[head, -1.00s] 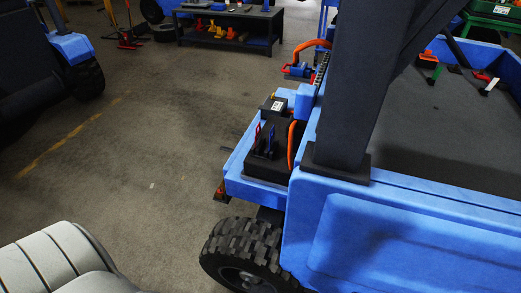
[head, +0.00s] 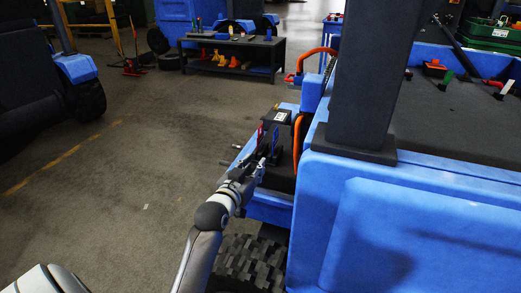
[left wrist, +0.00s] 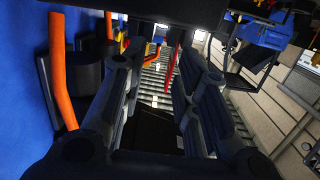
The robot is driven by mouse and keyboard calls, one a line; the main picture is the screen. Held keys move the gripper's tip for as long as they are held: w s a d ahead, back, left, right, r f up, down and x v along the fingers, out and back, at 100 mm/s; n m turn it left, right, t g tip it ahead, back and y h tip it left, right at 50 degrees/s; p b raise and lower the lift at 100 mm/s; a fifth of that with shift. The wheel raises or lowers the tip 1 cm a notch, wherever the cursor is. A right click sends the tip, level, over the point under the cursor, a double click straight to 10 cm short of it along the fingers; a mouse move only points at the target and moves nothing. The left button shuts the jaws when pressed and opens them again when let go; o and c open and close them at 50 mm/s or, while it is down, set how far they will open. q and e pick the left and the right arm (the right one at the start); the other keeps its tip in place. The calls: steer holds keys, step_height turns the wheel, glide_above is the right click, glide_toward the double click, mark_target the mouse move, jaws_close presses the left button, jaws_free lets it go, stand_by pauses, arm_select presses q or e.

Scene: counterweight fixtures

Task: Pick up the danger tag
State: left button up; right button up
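I cannot single out the danger tag for certain. A thin upright red piece (head: 260,133) stands beside a blue one (head: 275,140) at the black box on the blue vehicle's side; it may be the tag. My left gripper (head: 245,168) is just in front of and below these pieces. In the left wrist view the fingers (left wrist: 163,100) are apart, with nothing clamped between them. A narrow red strip (left wrist: 174,68) shows beyond the gap, closer to the right finger. My right gripper is not in view.
The blue vehicle (head: 420,220) with its dark post (head: 365,90) fills the right side. An orange hose (head: 297,140) runs beside the black box (head: 281,125). A tire (head: 250,262) is below. Open floor (head: 130,190) lies to the left; a workbench (head: 240,50) stands behind.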

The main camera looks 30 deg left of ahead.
mark_target(260, 138)
arm_select(q)
steer(key=shift+n+t+y, duration=0.4)
steer(key=shift+t+y, duration=0.1)
steer(key=shift+y, duration=0.1)
steer(key=w+a+r, duration=0.2)
steer(key=w, duration=0.1)
steer(key=w+a+r+b, duration=0.1)
steer(key=w, duration=0.1)
steer(key=shift+w+a+r, duration=0.15)
steer(key=shift+w, duration=0.05)
steer(key=shift+w+a+b, duration=0.15)
steer(key=shift+w+b, duration=0.15)
steer(key=shift+w, duration=0.4)
steer(key=x, duration=0.1)
steer(key=b+x, duration=0.1)
steer(key=x, duration=0.2)
steer(key=shift+f, duration=0.35)
steer(key=shift+w, duration=0.15)
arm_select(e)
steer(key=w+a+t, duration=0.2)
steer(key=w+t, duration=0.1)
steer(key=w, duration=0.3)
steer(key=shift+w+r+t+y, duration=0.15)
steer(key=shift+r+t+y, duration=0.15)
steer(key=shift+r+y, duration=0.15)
arm_select(q)
jaws_close()
